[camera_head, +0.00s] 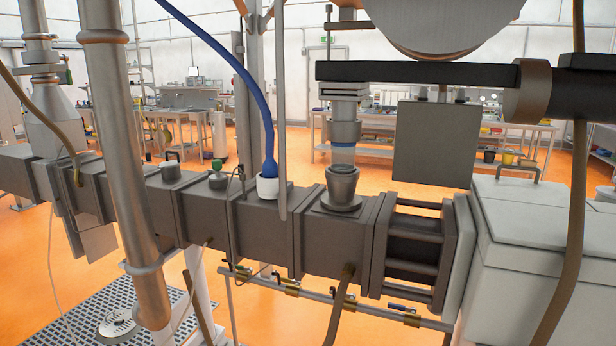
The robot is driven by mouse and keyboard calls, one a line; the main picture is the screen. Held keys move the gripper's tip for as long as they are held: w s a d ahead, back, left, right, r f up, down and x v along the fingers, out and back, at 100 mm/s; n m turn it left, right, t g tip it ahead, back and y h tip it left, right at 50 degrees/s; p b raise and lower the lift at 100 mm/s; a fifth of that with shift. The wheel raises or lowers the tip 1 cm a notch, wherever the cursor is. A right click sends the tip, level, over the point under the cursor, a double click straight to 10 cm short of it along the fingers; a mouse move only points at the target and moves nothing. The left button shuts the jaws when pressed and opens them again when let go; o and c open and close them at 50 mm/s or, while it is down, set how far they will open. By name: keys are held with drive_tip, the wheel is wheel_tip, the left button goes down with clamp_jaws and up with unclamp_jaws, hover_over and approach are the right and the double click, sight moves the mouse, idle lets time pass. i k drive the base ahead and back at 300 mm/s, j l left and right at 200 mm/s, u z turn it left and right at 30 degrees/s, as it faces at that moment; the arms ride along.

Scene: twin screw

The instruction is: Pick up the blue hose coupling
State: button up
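A blue hose (228,58) comes down from the top of the picture in a curve. Its blue coupling (270,166) is the widened lower end, upright at the middle left. The coupling meets a white collar (268,186) on top of the dark machine barrel (262,232). Whether it is locked into the collar I cannot tell. My gripper does not show in this view, so its place relative to the coupling cannot be seen.
A thin vertical grey post (281,130) stands close right of the coupling. A green-topped fitting (217,176) is left of it, and a metal feed funnel (341,186) right. A thick pipe (120,150) crosses at left. Workbenches (375,152) stand far behind.

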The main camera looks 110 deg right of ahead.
sight(270, 167)
drive_tip(key=z, duration=3.75)
